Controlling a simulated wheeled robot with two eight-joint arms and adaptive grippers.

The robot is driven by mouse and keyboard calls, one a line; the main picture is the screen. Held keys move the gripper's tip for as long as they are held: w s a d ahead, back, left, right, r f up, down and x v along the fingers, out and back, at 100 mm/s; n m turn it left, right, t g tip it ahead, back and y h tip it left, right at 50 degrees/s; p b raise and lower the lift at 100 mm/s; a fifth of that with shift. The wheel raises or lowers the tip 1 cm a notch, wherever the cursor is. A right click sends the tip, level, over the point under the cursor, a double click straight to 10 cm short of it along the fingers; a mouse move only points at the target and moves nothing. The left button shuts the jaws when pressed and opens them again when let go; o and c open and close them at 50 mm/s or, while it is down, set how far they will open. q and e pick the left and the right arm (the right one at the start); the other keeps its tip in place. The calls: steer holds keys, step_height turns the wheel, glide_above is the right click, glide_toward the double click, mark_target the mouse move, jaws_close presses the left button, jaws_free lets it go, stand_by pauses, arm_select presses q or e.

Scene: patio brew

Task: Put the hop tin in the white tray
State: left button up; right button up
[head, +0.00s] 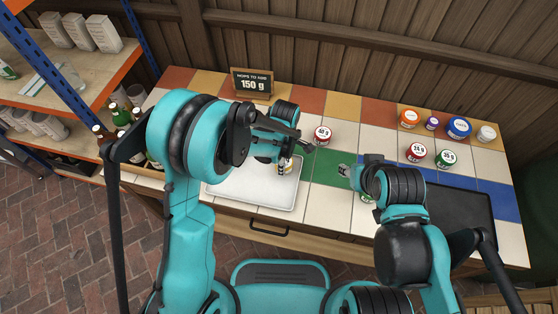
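The white tray (240,194) lies on the tiled counter, partly hidden behind my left arm. A small item with yellow and white on it (286,167) shows at the tray's right side, just below my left gripper (305,147); whether they touch is unclear. My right gripper (345,170) is over the green tiles, right of the tray. The opening of both grippers is too small to judge. Another tin (366,197) is mostly hidden under my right wrist.
Red (415,152) and green (445,158) labelled tins stand at the right. Behind them are orange (409,118), purple (431,123), blue (459,127) and white (486,133) containers. A sign reading 150 g (252,84) stands at the back. A dark mat (462,214) lies right; bottles (121,115) stand left.

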arm_select(q)
steer(key=shift+s+d+r, duration=0.15)
steer(key=shift+s+d, duration=0.1)
steer(key=shift+d, duration=0.15)
steer(key=shift+f, duration=0.2)
steer(key=o, duration=1.3)
steer(key=shift+w+a, duration=0.15)
arm_select(e)
steer(key=shift+s+d+f, duration=0.1)
steer(key=shift+s+d, duration=0.15)
steer(key=shift+d, duration=0.2)
